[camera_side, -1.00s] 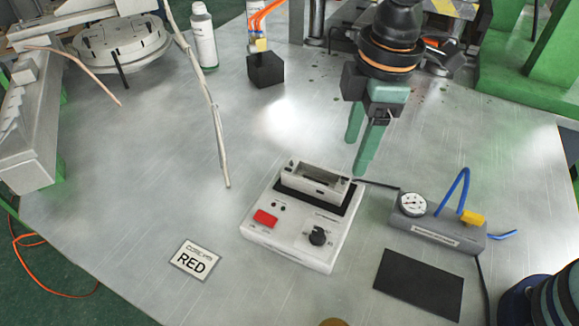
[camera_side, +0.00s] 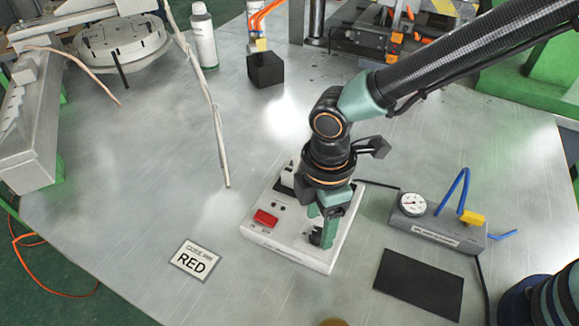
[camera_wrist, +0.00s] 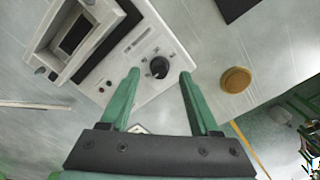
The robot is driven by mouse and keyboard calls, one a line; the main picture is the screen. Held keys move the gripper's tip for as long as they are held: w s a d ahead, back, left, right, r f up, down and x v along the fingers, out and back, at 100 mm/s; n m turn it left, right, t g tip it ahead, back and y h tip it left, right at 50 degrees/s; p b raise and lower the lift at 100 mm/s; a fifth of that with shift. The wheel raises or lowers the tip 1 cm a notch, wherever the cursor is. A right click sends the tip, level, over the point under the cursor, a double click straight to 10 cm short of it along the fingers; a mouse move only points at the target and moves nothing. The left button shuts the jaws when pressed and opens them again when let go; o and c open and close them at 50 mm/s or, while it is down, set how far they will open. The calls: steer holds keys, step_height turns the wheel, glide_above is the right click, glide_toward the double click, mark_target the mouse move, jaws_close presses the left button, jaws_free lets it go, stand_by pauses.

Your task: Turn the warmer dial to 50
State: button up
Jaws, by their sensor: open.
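The warmer (camera_side: 283,248) is a white box on the metal table, with a red switch (camera_side: 266,217) on its front left. Its black dial (camera_wrist: 159,67) shows between and beyond my fingertips in the wrist view. In the side view the dial (camera_side: 316,238) is partly hidden by my gripper. My gripper (camera_side: 321,226) points down over the front right of the warmer, its green fingers open around the dial's place. In the wrist view my gripper (camera_wrist: 160,74) has a finger on each side of the dial, with gaps. The dial's setting is too small to read.
A grey gauge block (camera_side: 437,236) with a blue hose stands to the right. A black mat (camera_side: 420,284) lies in front of it. A RED label card (camera_side: 195,260) lies to the left. A round yellow-brown object (camera_wrist: 236,79) lies near the warmer.

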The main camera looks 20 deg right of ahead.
steer(key=shift+f, duration=0.95)
jaws_close()
